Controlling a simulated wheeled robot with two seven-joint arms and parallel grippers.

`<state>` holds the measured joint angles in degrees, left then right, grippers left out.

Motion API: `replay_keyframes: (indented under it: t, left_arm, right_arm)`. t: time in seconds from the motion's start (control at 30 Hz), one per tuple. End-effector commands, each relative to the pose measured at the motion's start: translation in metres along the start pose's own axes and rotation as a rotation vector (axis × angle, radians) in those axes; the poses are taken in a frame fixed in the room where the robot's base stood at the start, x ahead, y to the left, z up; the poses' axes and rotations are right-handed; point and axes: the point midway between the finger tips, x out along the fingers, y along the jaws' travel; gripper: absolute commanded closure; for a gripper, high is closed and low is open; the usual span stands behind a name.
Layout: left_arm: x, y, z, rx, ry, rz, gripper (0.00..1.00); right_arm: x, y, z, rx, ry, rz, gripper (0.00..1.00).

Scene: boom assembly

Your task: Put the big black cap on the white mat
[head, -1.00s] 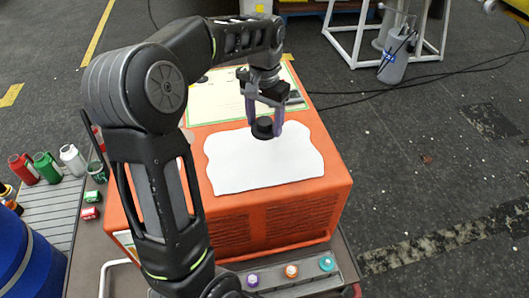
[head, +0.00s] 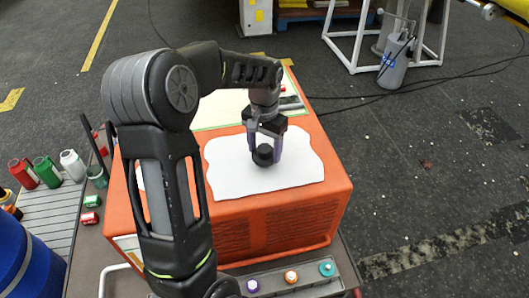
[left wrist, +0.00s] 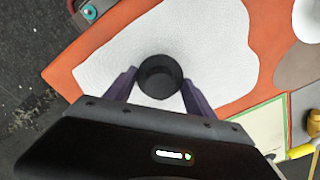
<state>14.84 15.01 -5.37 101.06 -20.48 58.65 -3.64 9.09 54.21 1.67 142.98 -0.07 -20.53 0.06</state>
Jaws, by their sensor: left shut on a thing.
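The big black cap (head: 263,155) is between the purple fingers of my left gripper (head: 265,150), over the middle of the white mat (head: 230,180). My left gripper is shut on the cap. In the left wrist view the cap (left wrist: 160,77) shows as a round black cup between the two fingertips (left wrist: 158,85), with the white mat (left wrist: 215,45) around it. I cannot tell whether the cap touches the mat. The mat lies flat on top of an orange box (head: 335,180). My right gripper is not in view.
A tray at the front holds purple, orange and teal capped items (head: 327,268). Red, green and white bottles (head: 72,163) stand at the left near a blue barrel (head: 22,260). A pale green-edged sheet (head: 220,108) lies behind the mat.

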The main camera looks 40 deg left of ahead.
Motion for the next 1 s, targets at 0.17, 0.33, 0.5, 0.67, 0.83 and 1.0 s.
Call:
replay_keyframes:
  t: [0.17, 0.33, 0.5, 0.67, 0.83, 1.0]
  left_arm:
    - [0.018, 0.000, 0.000, 0.000, 0.000, 0.000, 0.83]
    - [0.018, 0.000, 0.000, 0.000, 0.001, -0.001, 0.83]
    - [0.021, 0.000, 0.000, 0.000, 0.001, -0.001, 0.83]
    - [0.021, 0.000, 0.000, 0.000, 0.001, 0.000, 0.27]
    - [0.021, 0.000, 0.000, 0.000, 0.001, 0.000, 0.15]
    - [0.021, 0.000, 0.000, 0.000, 0.001, 0.000, 0.15]
  right_arm:
    - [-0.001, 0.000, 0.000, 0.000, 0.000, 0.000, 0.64]
    - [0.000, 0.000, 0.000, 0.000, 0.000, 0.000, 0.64]
    - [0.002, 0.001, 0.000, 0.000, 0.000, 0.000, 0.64]
    - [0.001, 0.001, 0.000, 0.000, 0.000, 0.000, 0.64]
    - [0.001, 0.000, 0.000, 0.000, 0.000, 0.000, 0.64]
    - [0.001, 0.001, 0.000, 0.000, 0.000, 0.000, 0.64]
